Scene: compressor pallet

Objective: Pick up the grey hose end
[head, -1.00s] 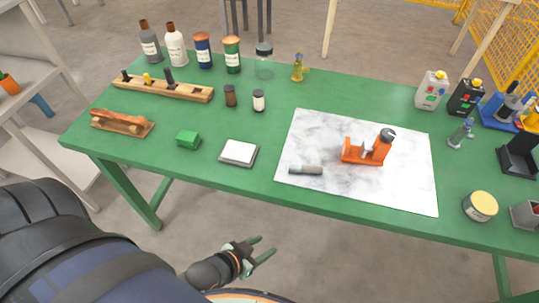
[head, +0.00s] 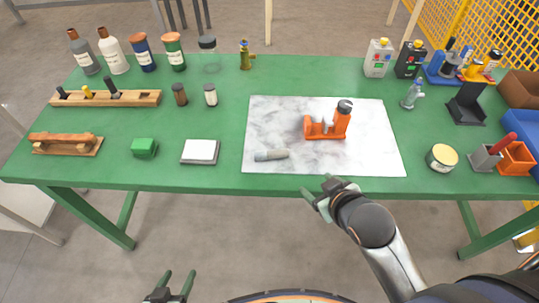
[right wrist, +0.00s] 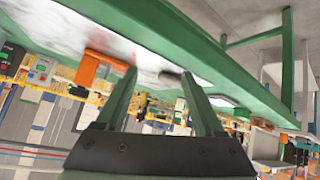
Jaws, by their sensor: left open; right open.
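The grey hose end (head: 271,155) is a short grey cylinder. It lies on its side near the front left of the white marbled mat (head: 375,160) in the head view. My right gripper (head: 314,197) is open and empty by the table's front edge, below and right of the hose end and apart from it. In the right wrist view my right gripper's fingers (right wrist: 160,95) are spread, with a small dark piece, possibly the hose end, seen beyond them. My left gripper (head: 178,278) is open and empty at the bottom, in front of the table.
An orange device (head: 327,124) stands on the mat behind and right of the hose end. A white-topped pad (head: 200,151) and a green block (head: 144,147) lie to the left. A round tin (head: 442,157) stands right of the mat. Bottles line the back.

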